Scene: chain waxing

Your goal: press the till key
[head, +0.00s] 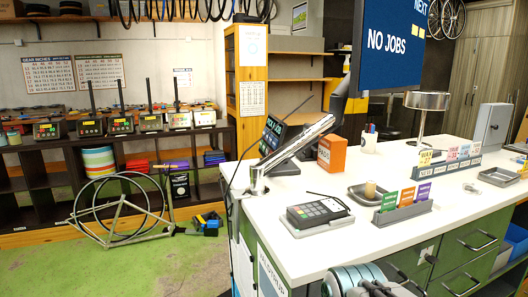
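A dark keypad device (316,213), which looks like the till, lies on a pale pad on the white counter (275,205), near its front edge. It has a small display at its left and rows of small keys, some coloured, at its right. The keys are too small to read. Part of my arm shows at the bottom edge, below and in front of the counter. I cannot make out my gripper's fingers in the head view. Nothing of mine touches the keypad device.
A tilted "pick a job" screen (273,135) and a metal post (295,150) stand left of an orange box (331,153). A grey tray (368,194) and a coloured card holder (402,213) are right of the keypad. A bicycle frame (120,220) stands on the floor left.

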